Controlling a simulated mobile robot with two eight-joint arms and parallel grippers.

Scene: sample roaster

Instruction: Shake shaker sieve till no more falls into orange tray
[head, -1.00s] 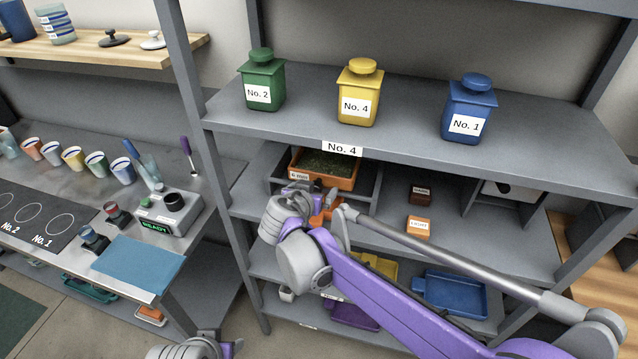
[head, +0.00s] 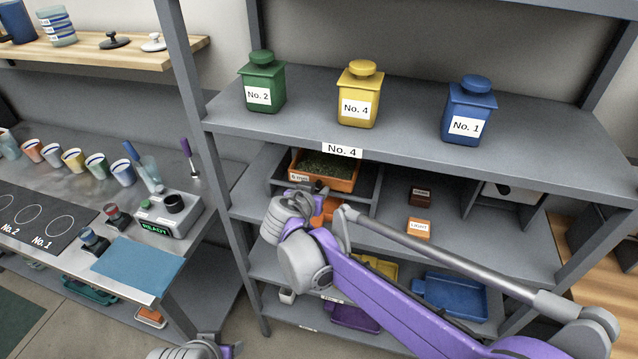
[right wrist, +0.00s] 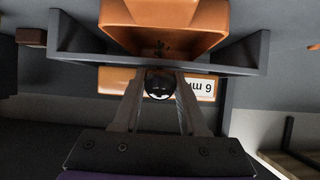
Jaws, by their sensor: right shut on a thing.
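The shaker sieve is an orange box (head: 341,184) holding green beans, set in a dark grey frame on the middle shelf under the No. 4 sign. Its front label reads 6 mm. My right gripper (head: 318,188) is at its front. In the upside-down right wrist view the fingers (right wrist: 160,90) are shut on the dark round knob of the sieve (right wrist: 116,82). The orange tray (right wrist: 165,38) is below the sieve, with a few dark bits on it; the head view shows only part of it (head: 331,208) behind my wrist. My left gripper (head: 228,350) is mostly cut off at the bottom edge.
Green (head: 263,82), yellow (head: 359,85) and blue (head: 470,100) jars stand on the shelf above. Two small labelled blocks, brown (head: 420,195) and orange (head: 419,228), lie right of the frame. Blue (head: 450,295) and purple trays are below. A shelf post (head: 222,190) stands at left.

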